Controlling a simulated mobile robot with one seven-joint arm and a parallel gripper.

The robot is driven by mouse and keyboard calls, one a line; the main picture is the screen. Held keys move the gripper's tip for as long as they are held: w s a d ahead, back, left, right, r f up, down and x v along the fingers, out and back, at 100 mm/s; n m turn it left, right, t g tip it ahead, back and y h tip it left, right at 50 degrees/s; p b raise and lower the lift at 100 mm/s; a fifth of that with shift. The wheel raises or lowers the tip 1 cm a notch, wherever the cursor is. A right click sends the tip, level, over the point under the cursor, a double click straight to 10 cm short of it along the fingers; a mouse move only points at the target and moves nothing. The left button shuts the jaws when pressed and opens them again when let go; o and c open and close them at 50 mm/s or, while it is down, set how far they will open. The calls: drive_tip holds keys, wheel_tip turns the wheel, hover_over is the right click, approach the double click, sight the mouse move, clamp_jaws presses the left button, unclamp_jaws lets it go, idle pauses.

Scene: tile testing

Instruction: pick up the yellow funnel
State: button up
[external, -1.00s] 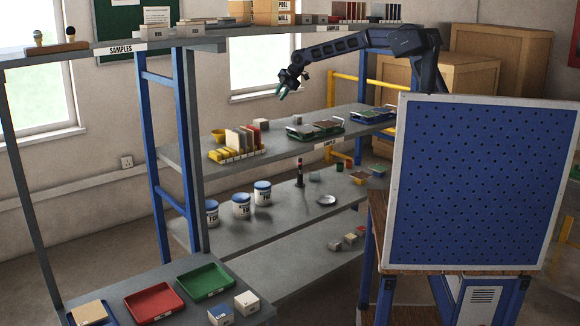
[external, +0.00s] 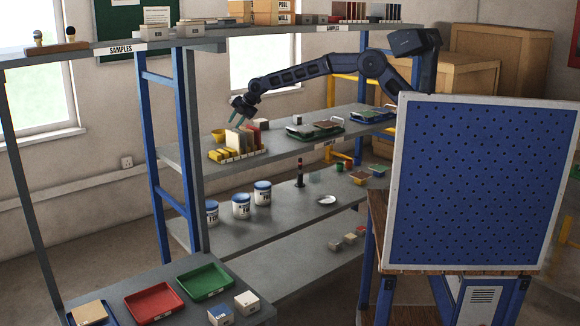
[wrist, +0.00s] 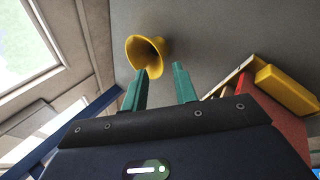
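The yellow funnel (external: 218,135) stands at the left end of the middle shelf, behind the rack of tile samples. In the wrist view the funnel (wrist: 147,54) shows its round mouth, ahead of my left fingertip and slightly left of the middle of the finger gap. My gripper (external: 238,104) is above the shelf, just right of and higher than the funnel. In the wrist view its two green fingers (wrist: 158,80) are apart with nothing between them, and the funnel is beyond their tips.
The yellow rack (external: 240,156) with upright tiles stands close by, right and in front of the funnel; its tiles (wrist: 270,105) are at the right in the wrist view. A blue shelf post (external: 158,160) is on the left. A small block (external: 262,124) stands behind the rack.

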sight(220, 137)
drive_tip(key=shift+s+x, duration=0.15)
drive_tip(key=shift+x, duration=1.45)
drive_tip(key=shift+s+x, duration=0.1)
drive_tip(key=shift+x, duration=1.45)
drive_tip(key=shift+a, duration=0.1)
clamp_jaws()
